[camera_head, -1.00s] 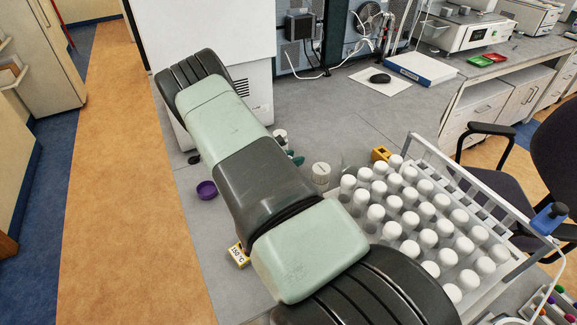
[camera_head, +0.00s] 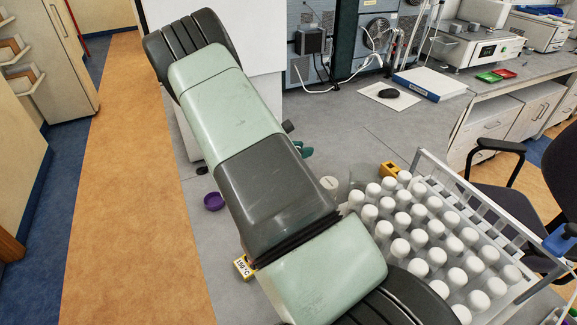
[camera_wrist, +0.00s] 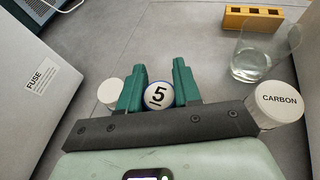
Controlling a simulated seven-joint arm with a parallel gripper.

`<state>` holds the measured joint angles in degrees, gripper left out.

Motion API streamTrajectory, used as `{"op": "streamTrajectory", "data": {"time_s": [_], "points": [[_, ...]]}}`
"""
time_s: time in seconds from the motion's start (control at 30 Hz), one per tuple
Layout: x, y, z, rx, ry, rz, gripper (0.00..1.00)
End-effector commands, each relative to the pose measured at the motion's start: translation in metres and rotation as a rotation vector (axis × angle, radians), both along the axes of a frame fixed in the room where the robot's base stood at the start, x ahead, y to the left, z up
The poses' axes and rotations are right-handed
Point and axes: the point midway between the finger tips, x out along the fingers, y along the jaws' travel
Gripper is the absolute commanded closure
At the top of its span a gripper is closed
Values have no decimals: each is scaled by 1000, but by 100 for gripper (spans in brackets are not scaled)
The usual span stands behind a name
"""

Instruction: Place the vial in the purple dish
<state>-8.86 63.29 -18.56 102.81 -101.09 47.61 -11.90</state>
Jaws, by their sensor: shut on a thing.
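The vial, with a round white top marked 5 and a blue rim (camera_wrist: 158,96), is between the two green fingers of my gripper (camera_wrist: 160,75) in the wrist view. My gripper is shut on it. The vial's lower part is hidden. In the head view a green part of my gripper (camera_head: 304,149) shows beside my arm, which hides the vial. The small purple dish (camera_head: 213,201) sits on the grey bench, left of my arm, near the bench's left edge. The dish is not in the wrist view.
A white-capped container (camera_wrist: 110,92) stands left of the fingers. A rack (camera_head: 424,158) of several white-capped bottles fills the right. A yellow 150 °C block (camera_head: 244,267) lies below the dish.

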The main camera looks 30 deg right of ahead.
Motion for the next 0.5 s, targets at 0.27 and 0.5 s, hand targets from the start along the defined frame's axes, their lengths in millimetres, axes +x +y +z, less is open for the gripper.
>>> {"op": "streamTrajectory", "data": {"time_s": [0.27,0.5], "points": [[0,0,20,0,0,0,96],[0,1,59,1,-3,1,96]]}}
